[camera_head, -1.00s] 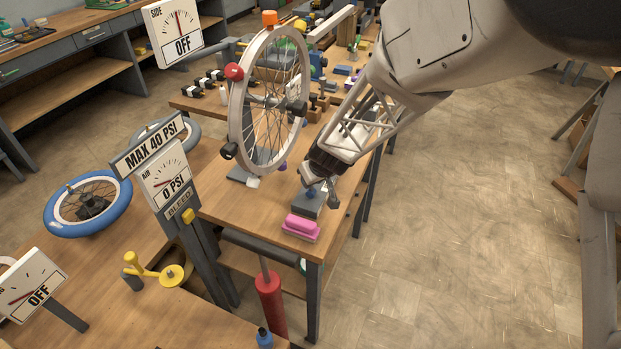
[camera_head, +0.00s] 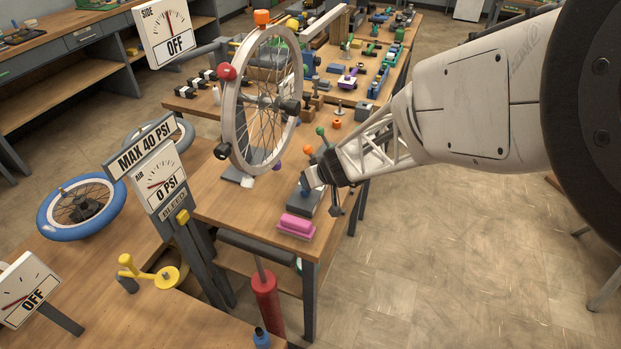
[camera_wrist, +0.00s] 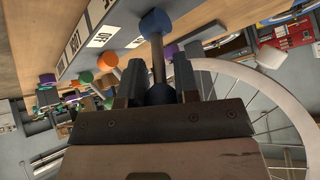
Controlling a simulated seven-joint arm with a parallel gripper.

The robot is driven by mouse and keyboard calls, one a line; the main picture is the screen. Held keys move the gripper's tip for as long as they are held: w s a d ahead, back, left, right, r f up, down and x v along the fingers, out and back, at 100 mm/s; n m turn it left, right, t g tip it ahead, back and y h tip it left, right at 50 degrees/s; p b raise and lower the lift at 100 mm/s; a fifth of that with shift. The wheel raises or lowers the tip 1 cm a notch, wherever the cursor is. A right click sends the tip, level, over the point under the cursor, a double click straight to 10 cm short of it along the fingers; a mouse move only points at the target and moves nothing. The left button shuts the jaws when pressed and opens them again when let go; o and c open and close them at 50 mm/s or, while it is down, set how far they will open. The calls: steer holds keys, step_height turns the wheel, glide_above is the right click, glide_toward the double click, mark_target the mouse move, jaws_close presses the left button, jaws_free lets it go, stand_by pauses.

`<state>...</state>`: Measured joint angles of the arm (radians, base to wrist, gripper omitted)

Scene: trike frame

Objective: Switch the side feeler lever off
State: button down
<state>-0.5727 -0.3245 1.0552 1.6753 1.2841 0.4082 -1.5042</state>
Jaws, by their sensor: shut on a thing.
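My gripper (camera_head: 310,180) is low over a grey lever box near the front of the middle bench. In the wrist view its fingers (camera_wrist: 160,90) are shut on the blue ball of a lever, whose shaft runs up to a blue base (camera_wrist: 155,22) on the labelled panel. Whether this is the side feeler lever, I cannot tell from the labels. The sign marked SIDE (camera_head: 167,30) reads OFF, its needle near upright. An orange lever (camera_head: 308,150) and a green lever (camera_head: 320,131) stand just beyond my gripper.
A spoked wheel (camera_head: 232,125) stands upright left of my gripper. A pink block (camera_head: 297,226) lies just in front. A gauge post marked MAX 40 PSI (camera_head: 165,182) and a blue-tyred wheel (camera_head: 50,222) are at left. The floor on the right (camera_head: 450,270) is open.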

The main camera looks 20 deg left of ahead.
steer(key=shift+d+f+y, duration=0.15)
steer(key=shift+d+y, duration=0.2)
steer(key=shift+y, duration=0.35)
steer(key=shift+d+f+y, duration=0.15)
steer(key=shift+d+y, duration=0.15)
steer(key=shift+y, duration=0.4)
steer(key=c, duration=0.9)
jaws_free()
steer(key=shift+c, duration=0.2)
steer(key=shift+r, duration=0.1)
steer(key=v, duration=0.7)
steer(key=shift+s+d, duration=0.15)
steer(key=shift+d, duration=0.15)
steer(key=shift+r, duration=0.25)
